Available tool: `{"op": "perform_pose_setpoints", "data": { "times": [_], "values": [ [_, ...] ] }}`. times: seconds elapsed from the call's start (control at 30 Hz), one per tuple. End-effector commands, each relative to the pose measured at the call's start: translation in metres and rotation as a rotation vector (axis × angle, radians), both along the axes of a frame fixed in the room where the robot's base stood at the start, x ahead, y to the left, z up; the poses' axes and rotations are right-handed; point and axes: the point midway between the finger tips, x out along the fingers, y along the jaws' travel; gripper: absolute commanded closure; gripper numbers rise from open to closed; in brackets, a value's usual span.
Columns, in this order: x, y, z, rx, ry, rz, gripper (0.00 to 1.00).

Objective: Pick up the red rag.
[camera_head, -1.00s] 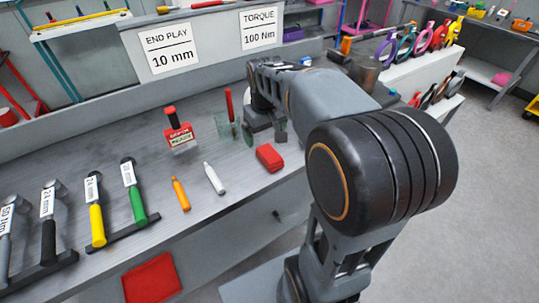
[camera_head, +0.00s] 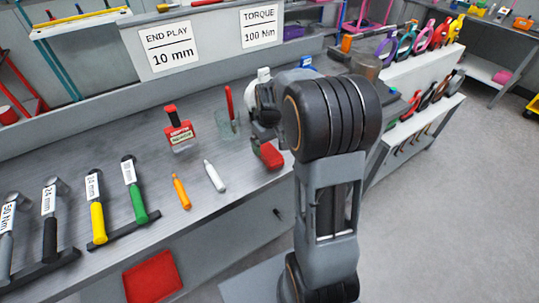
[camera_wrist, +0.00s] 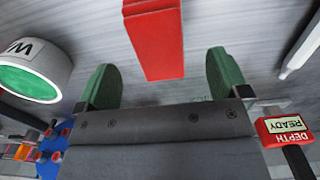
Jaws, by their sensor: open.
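A small red block-like bundle, which looks like the folded red rag (camera_head: 271,155), lies on the bench near its front edge, partly hidden by my arm in the head view. In the wrist view the red rag (camera_wrist: 153,38) lies beyond the fingertips, roughly in line with the gap between them. My gripper (camera_wrist: 165,78) is open, with its two green fingers apart and nothing between them. In the head view the gripper is mostly hidden behind my arm's joint.
A red depth gauge block (camera_head: 179,134), a white marker (camera_head: 214,176) and an orange marker (camera_head: 181,192) are left of the rag. A white container (camera_wrist: 32,70) is close by the gripper. A flat red square (camera_head: 152,277) lies below the bench edge.

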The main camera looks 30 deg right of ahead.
Motion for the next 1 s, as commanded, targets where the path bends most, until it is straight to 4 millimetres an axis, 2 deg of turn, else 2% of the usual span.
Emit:
{"op": "perform_pose_setpoints", "data": {
  "times": [0.3,0.67,1.0],
  "values": [
    [0.002,-0.001,-0.039,0.001,0.003,0.000,0.06],
    [0.002,-0.001,-0.046,0.000,0.001,0.000,0.06],
    [0.002,-0.001,-0.046,0.000,0.000,0.000,0.39]
  ]
}}
